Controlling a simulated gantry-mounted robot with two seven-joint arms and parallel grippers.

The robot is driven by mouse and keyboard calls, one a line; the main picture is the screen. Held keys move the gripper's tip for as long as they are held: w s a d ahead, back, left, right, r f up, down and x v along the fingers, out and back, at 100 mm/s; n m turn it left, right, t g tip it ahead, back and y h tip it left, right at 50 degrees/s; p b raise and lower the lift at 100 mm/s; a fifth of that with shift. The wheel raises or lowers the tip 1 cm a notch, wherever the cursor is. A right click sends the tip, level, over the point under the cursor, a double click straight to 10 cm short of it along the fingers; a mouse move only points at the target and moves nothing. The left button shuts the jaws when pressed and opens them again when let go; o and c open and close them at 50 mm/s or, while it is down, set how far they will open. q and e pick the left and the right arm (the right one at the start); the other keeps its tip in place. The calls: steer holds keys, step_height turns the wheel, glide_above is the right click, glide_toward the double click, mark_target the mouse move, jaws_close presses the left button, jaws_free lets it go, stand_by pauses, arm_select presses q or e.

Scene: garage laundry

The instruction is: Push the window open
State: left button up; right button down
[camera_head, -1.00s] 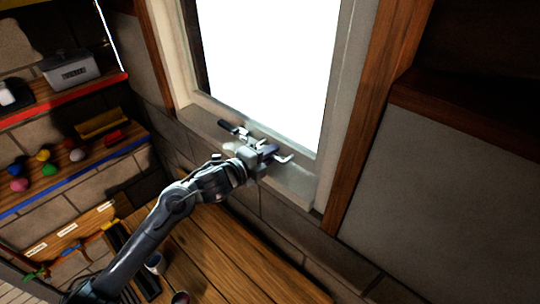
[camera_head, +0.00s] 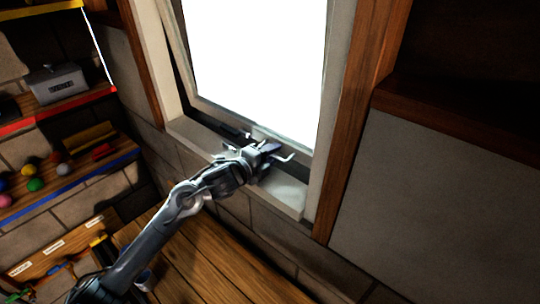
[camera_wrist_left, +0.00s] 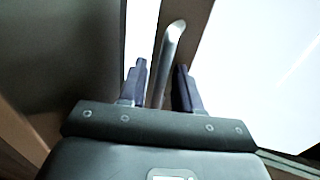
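The window (camera_head: 255,60) is a bright white pane in a pale sash above a grey sill. A dark gap shows between the sash and the frame along its left and bottom edges, so it stands slightly open. My left gripper (camera_head: 268,150) is at the sash's lower edge. A metal window handle (camera_wrist_left: 170,45) stands between the fingers of my left gripper (camera_wrist_left: 160,85) in the left wrist view. The fingers are apart, with a gap on each side of the handle. My right gripper is not in view.
A wooden bench (camera_head: 205,260) lies below the window. Shelves (camera_head: 60,105) with a grey box (camera_head: 57,83) and several coloured balls stand at left. A brown wooden post (camera_head: 362,110) and a grey panel (camera_head: 450,200) border the window at right.

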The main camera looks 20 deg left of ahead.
arm_select(q)
steer(key=shift+s, duration=0.15)
steer(key=b+v, duration=0.1)
steer(key=v, duration=0.9)
steer(key=shift+s, duration=0.3)
steer(key=shift+a+r, duration=0.1)
steer(key=shift+a, duration=0.05)
